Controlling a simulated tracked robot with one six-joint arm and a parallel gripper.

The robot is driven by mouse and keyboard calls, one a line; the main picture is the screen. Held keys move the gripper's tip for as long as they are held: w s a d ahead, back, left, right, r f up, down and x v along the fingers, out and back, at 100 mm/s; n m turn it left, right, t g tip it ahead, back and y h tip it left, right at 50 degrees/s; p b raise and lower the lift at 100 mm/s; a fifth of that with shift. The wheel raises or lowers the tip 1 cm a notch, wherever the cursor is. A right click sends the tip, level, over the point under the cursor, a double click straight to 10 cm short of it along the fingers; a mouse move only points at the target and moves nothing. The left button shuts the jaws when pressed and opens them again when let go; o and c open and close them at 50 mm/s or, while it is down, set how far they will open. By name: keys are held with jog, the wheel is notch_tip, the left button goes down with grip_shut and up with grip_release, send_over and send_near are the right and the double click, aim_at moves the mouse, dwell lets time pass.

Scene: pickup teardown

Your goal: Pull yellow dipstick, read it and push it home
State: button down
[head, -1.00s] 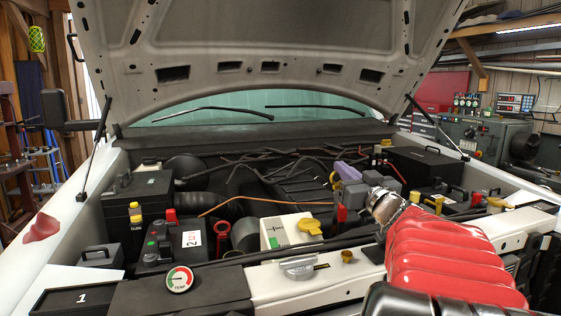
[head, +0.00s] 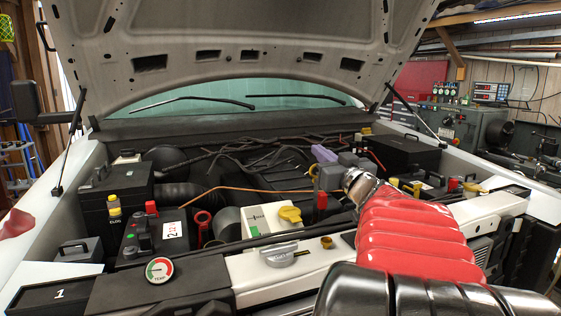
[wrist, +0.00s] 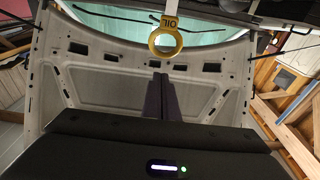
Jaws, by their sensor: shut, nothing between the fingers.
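In the wrist view a yellow ring handle (wrist: 166,40) with a tag reading OIL upside down sits at the end of a pale strip. The dark purple fingers of my gripper (wrist: 159,80) are together and empty, pointing towards the ring, with a small gap in the picture between tips and ring. In the head view my gripper (head: 322,153) is over the engine bay, right of centre, fingers pointing up and left.
The hood (head: 240,40) is propped open above the bay. A white reservoir with a yellow cap (head: 290,214), a dark box with a red terminal cover (head: 151,207) and a TEMP gauge (head: 159,270) lie left of my arm. A black box (head: 405,155) stands right.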

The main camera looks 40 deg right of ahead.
jog(key=r+v, duration=0.1)
jog(key=v, duration=0.8)
jog(key=shift+s, duration=0.35)
jog(key=shift+w+a+r, duration=0.1)
jog(key=shift+r, duration=0.05)
